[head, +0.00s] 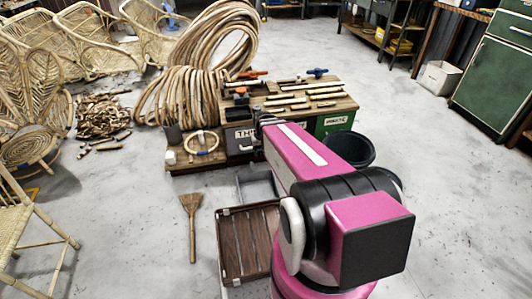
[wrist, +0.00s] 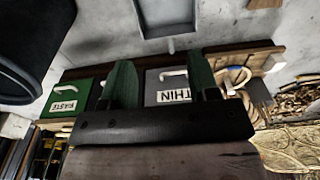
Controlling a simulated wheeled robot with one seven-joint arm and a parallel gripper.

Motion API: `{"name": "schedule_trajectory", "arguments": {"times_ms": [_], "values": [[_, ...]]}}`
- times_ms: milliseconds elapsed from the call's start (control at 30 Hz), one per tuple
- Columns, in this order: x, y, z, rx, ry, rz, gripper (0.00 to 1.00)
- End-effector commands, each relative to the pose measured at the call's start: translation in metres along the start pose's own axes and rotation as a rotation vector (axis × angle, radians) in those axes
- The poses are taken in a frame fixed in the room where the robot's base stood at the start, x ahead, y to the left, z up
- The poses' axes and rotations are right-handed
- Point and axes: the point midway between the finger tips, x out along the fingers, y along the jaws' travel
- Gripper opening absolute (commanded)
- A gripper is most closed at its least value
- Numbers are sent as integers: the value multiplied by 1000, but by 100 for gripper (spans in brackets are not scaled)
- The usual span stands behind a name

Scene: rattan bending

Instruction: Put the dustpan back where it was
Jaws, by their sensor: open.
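A grey, shallow, tray-like thing, which looks like the dustpan (head: 257,187), lies on the floor in front of the workbench, partly hidden by my arm. It also shows at the top of the wrist view (wrist: 168,14), cut by the frame edge. My gripper (wrist: 160,68) is open, its two green fingers apart with nothing seen between them. In the wrist view the fingers overlap the bench front, and the grey thing is beyond their tips, apart from them. In the head view my pink arm hides most of the gripper near the bench. A hand broom (head: 191,225) lies on the floor to the left.
The workbench (head: 336,121) has THIN and WASTE labels, with tools and rattan sticks on top. A brown slatted crate (head: 245,245) is in front of the grey thing. A black bucket (head: 350,148) stands right of it. Rattan coils (head: 215,45) are behind; open floor lies right.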

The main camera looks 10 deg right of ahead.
Motion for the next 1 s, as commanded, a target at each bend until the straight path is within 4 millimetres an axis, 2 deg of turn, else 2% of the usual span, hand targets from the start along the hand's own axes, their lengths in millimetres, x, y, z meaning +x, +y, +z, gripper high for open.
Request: {"name": "schedule_trajectory", "arguments": {"times_ms": [33, 100, 233, 1000], "values": [[-24, 0, 29, 0, -16, 0, 55], [-41, 0, 48, 0, -39, 0, 55], [-59, 0, 68, 0, -65, 1, 55], [-61, 0, 69, 0, -71, 0, 55]]}}
